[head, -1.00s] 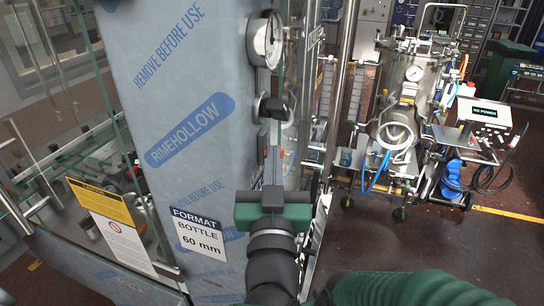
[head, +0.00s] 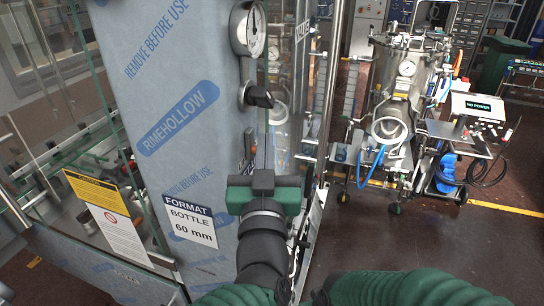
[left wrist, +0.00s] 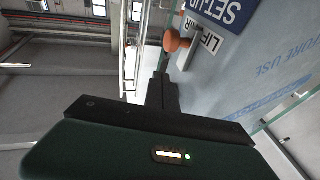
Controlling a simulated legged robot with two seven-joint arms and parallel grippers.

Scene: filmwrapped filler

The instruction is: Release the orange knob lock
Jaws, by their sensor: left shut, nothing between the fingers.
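The orange knob (left wrist: 175,42) shows in the left wrist view on a metal bracket at the panel, beside a label partly reading "LIF" and a blue "SET-UP" label. My left gripper (left wrist: 160,88) is shut and empty, its dark fingers pointing towards the knob with a visible gap between in the picture. In the head view my left gripper (head: 264,180) is in front of the wrapped column's right edge, right of the "FORMAT BOTTLE 60 mm" label (head: 190,218). A small orange-red spot (head: 253,150) shows above it there; I cannot tell whether it is the knob.
The film-wrapped column (head: 170,95) carries a round gauge (head: 254,28) and a black rotary handle (head: 260,97). Clear guard panels stand on both sides. A steel vessel on a wheeled frame (head: 400,90) and a "NO POWER" screen (head: 477,107) stand beyond. Floor right of the column is partly open.

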